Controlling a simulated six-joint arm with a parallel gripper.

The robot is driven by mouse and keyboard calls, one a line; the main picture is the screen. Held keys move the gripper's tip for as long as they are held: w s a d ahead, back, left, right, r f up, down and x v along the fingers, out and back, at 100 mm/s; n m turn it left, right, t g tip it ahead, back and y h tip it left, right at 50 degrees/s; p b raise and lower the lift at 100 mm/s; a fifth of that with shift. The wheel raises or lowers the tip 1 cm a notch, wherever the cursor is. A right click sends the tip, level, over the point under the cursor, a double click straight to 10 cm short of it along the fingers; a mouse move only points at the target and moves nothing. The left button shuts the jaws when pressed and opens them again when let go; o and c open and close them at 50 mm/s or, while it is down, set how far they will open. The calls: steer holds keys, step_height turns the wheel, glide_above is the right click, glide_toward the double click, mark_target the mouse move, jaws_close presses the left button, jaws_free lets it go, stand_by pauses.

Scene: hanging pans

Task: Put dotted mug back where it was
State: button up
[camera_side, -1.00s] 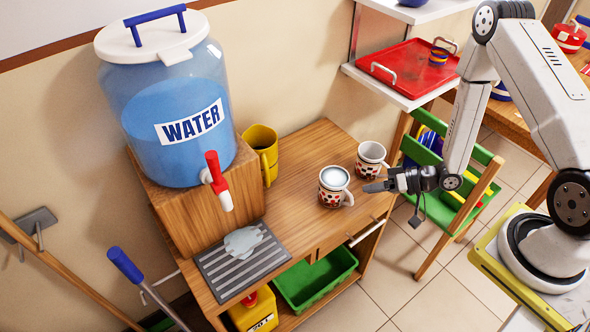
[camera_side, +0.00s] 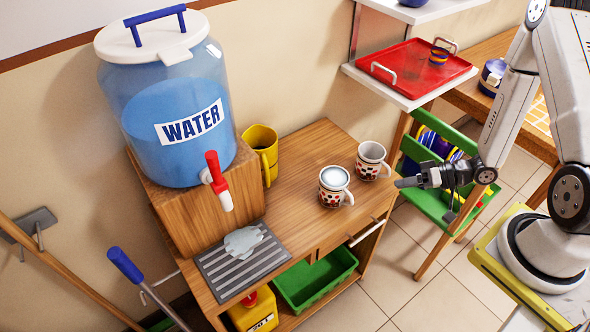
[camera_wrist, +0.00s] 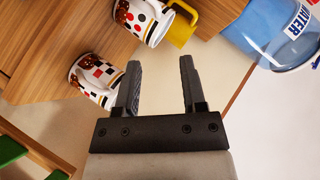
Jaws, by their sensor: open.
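Two patterned mugs stand upright on the wooden cabinet top. In the side view one mug (camera_side: 333,190) is nearer the front edge, with pale liquid in it; the other mug (camera_side: 370,161) stands behind it to the right and looks empty. The wrist view shows a dotted mug (camera_wrist: 143,22) at the top and a checked mug (camera_wrist: 98,80) left of my fingers. I cannot tell for sure which of the side-view mugs is dotted. My gripper (camera_side: 400,182) is open, just right of the mugs; its spread fingers (camera_wrist: 161,70) have nothing between them.
A red tray (camera_side: 400,68) lies on a white shelf. A green chair (camera_side: 425,190) stands right of the cabinet.

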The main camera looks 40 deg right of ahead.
stand_by(0.5)
steer(key=w+d+r+n+g+h, duration=0.2)
steer(key=w+d+r+g+h, duration=0.1)
steer(key=w+r+h, duration=0.5)
steer(key=s+a+r+g+h, duration=0.1)
steer(key=s+a+r+g, duration=0.2)
steer(key=s+a+r, duration=0.4)
steer(key=shift+s+a+r+h, duration=0.3)
steer(key=shift+s+a+r, duration=0.1)
steer(key=shift+s+a, duration=0.5)
steer(key=shift+w, duration=0.15)
stand_by(1.0)
